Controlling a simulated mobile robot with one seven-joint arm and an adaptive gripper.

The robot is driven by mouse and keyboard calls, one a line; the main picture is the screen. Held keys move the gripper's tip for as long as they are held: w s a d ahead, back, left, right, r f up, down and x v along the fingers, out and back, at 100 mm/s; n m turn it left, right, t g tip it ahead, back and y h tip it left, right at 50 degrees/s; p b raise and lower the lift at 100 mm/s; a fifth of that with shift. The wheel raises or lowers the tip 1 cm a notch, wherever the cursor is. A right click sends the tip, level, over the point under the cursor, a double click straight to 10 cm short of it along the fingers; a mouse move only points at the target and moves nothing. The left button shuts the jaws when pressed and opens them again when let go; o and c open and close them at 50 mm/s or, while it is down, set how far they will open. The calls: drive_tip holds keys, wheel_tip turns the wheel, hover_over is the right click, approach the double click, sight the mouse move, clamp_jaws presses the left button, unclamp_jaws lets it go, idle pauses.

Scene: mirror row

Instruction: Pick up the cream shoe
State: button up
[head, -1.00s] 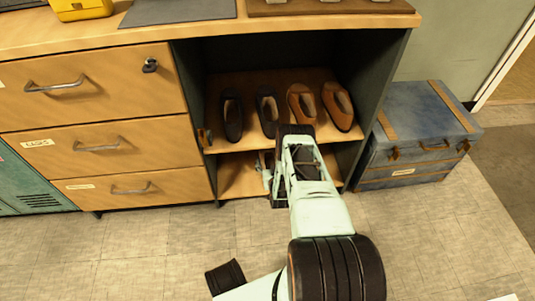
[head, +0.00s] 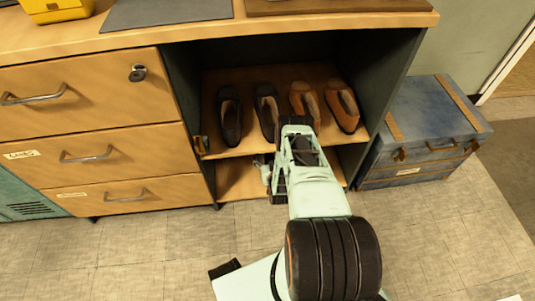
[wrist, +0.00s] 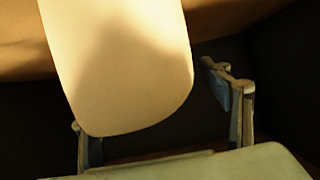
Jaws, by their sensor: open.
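A smooth cream surface with a rounded end, which looks like the cream shoe (wrist: 125,60), fills the upper middle of the wrist view. Its rounded end reaches down between the two fingers of my gripper (wrist: 150,105). The fingers are apart, one at its lower left and one to its right, with a dark gap on the right side. I cannot tell whether the left finger touches it. In the head view I make out no cream shoe. My arm reaches into the open cabinet bay and covers part of its lower shelf (head: 238,182).
Two dark shoes (head: 229,115) and two brown shoes (head: 342,105) stand on the upper shelf, just above my arm. Side walls bound the bay. Drawers (head: 90,150) are at left and a blue trunk (head: 425,130) at right. The floor in front is clear.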

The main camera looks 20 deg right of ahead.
clamp_jaws()
drive_tip(key=shift+r, duration=0.1)
idle(0.5)
